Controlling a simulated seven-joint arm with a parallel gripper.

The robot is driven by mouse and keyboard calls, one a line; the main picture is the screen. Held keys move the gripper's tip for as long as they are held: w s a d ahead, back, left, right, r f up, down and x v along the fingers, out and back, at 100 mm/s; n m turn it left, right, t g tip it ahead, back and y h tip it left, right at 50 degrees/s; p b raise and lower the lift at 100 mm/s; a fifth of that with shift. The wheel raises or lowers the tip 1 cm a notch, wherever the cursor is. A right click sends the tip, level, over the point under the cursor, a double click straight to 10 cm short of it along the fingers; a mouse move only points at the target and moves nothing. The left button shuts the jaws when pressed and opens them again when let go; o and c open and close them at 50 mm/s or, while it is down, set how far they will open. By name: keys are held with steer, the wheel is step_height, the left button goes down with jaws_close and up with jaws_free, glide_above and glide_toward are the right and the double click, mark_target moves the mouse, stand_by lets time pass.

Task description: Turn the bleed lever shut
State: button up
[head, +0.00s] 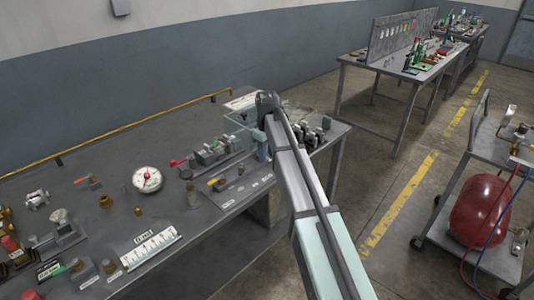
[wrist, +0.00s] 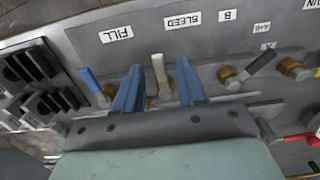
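The bleed lever (wrist: 158,69) is a pale handle on a brass valve, near the BLEED label (wrist: 182,20) in the wrist view. It points up in the picture, away from my gripper's palm. My gripper (wrist: 158,72) is open, with one blue finger on each side of the lever. Gaps show between the lever and both fingers, so contact does not show. In the head view my gripper (head: 267,102) is over the bench's far right end. My arm hides the lever there.
A blue lever (wrist: 91,79) by the FILL label stands just left of my left finger. A dark lever (wrist: 262,62) on a brass valve is to the right. Black blocks (wrist: 35,90) are at far left. The bench (head: 105,170) holds a gauge (head: 147,179) and several fittings.

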steer(key=shift+c, duration=0.4)
jaws_close()
